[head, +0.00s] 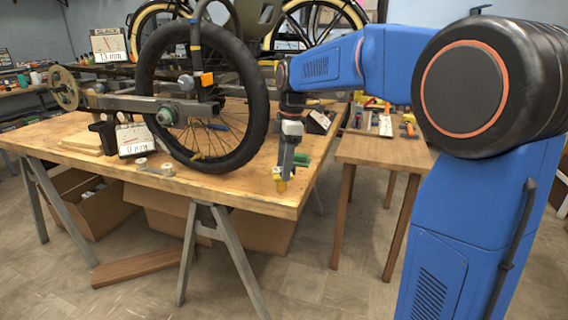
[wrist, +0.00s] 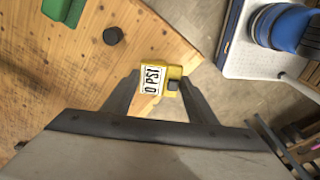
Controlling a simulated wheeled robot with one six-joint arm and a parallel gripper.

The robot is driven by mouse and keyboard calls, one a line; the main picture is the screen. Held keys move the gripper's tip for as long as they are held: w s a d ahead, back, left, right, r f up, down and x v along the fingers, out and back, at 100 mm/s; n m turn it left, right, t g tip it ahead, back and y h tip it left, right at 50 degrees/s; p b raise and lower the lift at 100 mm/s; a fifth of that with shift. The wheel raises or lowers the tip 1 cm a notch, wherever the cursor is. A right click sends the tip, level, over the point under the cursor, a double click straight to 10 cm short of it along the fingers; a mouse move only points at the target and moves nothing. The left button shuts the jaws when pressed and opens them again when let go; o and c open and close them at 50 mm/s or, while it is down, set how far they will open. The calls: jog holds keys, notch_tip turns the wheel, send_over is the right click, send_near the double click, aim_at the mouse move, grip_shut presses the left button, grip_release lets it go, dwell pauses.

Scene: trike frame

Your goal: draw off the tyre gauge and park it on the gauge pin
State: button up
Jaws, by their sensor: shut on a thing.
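The yellow tyre gauge (wrist: 172,73) has a white label reading "0 PSI" and sits between the fingers of my gripper (wrist: 157,88) in the wrist view. My gripper is shut on it. In the head view, my gripper (head: 280,176) points down near the right edge of the wooden bench, with the yellow gauge (head: 281,186) at its tips. The gauge is clear of the wheel (head: 252,112). A small dark round thing (wrist: 113,35) stands on the bench up and left of the gauge in the wrist view; I cannot tell whether it is the gauge pin.
A green block (head: 301,159) lies on the bench (head: 238,187) close to my gripper. The black-tyred wheel stands to the left. A "0 mm" display (head: 135,141) and pale rolls (head: 154,170) are further left. A second table (head: 372,152) with tools stands right, across a gap.

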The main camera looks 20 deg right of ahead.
jog(key=shift+f, duration=0.1)
jog(key=o, duration=1.2)
jog(key=shift+o, duration=0.2)
notch_tip(320, 180, up, 17)
jog(key=d, duration=0.2)
jog(key=shift+s, duration=0.2)
jog(key=s+d+f+m+t, duration=0.2)
jog(key=s+f+m, duration=0.6)
jog(key=s+f, duration=0.5)
jog(key=s+d+f+m+t+h, duration=0.1)
jog(key=s+d+f+m+t, duration=0.1)
jog(key=s+f+m, duration=0.6)
jog(key=s+f, duration=0.5)
jog(key=s, duration=0.6)
jog(key=shift+s+d+m+t, duration=0.2)
jog(key=shift+s+m+t, duration=0.1)
jog(key=shift+s+m, duration=0.1)
